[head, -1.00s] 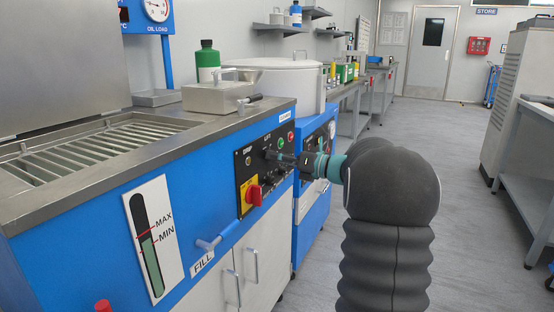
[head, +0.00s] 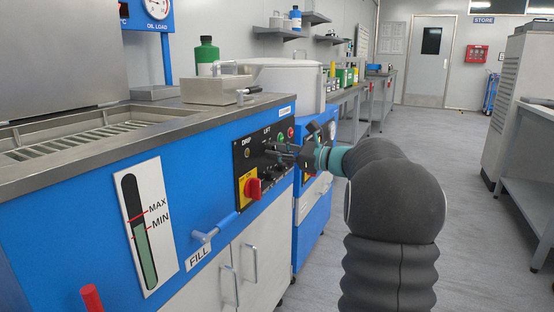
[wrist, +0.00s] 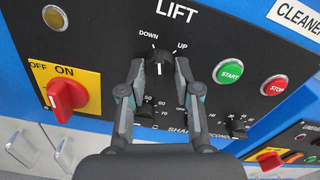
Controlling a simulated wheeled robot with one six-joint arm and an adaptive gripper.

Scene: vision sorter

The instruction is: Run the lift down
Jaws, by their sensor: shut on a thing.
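The black LIFT knob (wrist: 158,60) is on the dark control panel (head: 241,158) of the blue machine, with DOWN marked to its upper left and UP to its upper right. My gripper (wrist: 159,72) has one finger on each side of the knob and is shut on it. The knob's pointer seems to lie between the two marks, but I cannot tell its exact setting. In the head view my gripper (head: 279,154) reaches the panel from the right, and its fingers largely hide the knob.
A red switch on a yellow plate (wrist: 66,98) is left of the LIFT knob. Green START (wrist: 229,71) and red STOP (wrist: 273,85) buttons are right of it. Dials below are partly hidden by my fingers. A blue FILL handle (head: 212,231) sticks out lower down.

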